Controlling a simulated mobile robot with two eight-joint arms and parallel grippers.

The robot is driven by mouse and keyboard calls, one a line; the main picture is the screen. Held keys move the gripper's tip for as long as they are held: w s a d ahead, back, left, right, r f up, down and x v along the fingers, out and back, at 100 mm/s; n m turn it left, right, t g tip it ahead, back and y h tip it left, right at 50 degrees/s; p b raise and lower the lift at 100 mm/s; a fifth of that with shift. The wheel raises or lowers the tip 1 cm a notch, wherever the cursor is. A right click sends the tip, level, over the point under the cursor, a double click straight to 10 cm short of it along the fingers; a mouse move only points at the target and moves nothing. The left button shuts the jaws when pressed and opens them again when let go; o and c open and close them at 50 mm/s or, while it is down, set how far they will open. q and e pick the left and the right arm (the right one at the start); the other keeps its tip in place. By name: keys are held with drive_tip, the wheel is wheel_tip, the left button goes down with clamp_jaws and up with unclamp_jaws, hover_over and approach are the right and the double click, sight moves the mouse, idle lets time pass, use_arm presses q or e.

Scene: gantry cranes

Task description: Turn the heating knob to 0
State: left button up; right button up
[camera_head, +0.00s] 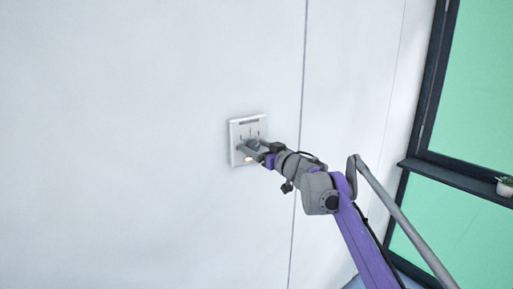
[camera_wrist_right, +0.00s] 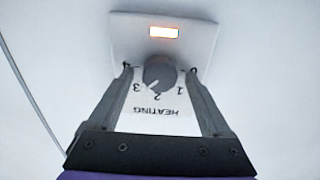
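The heating panel is a white wall plate (camera_head: 236,132) in the head view, and my right gripper (camera_head: 259,150) is in front of it, hiding the knob there. In the right wrist view the plate (camera_wrist_right: 130,30) appears upside down, with the word HEATING and the numbers 1, 2 and 3. The round grey knob (camera_wrist_right: 159,72) has a pale mark that seems to point between 2 and 3. My right gripper (camera_wrist_right: 159,70) is open, one finger on each side of the knob, with visible gaps. My left gripper is not in view.
An orange-white light (camera_wrist_right: 163,32) is lit on the plate. The white wall (camera_head: 120,150) around it is bare, with thin vertical seams. A dark-framed window (camera_head: 480,80) and a small potted plant (camera_head: 505,186) on its sill are at the right.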

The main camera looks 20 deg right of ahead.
clamp_jaws()
